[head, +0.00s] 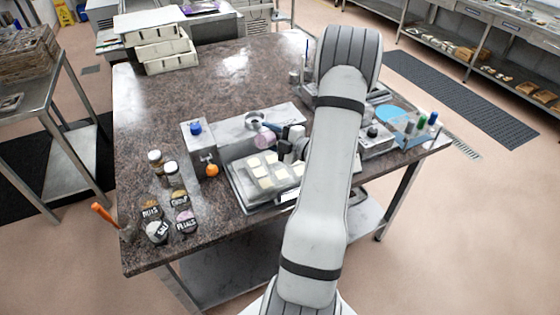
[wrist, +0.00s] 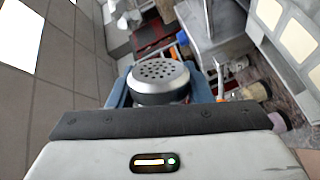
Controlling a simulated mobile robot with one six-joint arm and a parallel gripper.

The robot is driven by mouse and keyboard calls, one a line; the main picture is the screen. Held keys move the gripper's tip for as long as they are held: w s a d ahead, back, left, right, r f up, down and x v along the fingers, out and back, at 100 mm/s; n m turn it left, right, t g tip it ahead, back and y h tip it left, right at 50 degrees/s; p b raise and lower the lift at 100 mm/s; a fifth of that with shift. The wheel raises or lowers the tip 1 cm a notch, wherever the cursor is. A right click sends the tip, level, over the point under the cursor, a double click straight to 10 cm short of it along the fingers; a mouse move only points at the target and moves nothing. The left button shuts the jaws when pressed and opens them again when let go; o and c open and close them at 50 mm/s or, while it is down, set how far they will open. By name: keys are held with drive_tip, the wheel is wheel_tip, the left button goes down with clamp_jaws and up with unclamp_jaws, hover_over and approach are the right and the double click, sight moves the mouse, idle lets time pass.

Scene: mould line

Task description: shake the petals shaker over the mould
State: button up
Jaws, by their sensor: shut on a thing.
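My gripper (head: 284,134) is shut on a shaker (head: 265,139) with a pinkish body, held out to the left of the wrist. It looks tipped on its side, near the far left part of the mould; its exact height is unclear. In the wrist view the shaker's silver perforated lid (wrist: 160,72) shows between the blue fingers of my gripper (wrist: 160,94). The mould (head: 241,186) is a tray with several pale square cavities on the table. My arm hides its right side. A dark round label reading PETALS (head: 187,222) lies at the table's front left.
Two shakers (head: 171,172) stand left of the mould beside other round labels (head: 157,232). A grey box with a blue knob (head: 196,129) and an orange item (head: 211,170) are near the mould. Stacked white trays (head: 160,45) stand at the back left.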

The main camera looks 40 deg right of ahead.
drive_tip(key=shift+f, duration=0.1)
wheel_tip(320, 180, down, 5)
drive_tip(key=shift+r+b, duration=0.2)
drive_tip(key=shift+b, duration=1)
drive_tip(key=shift+r, duration=0.1)
drive_tip(key=shift+r, duration=0.1)
wheel_tip(320, 180, up, 3)
drive_tip(key=p, duration=0.3)
drive_tip(key=shift+r+b, duration=0.3)
drive_tip(key=shift+r, duration=0.4)
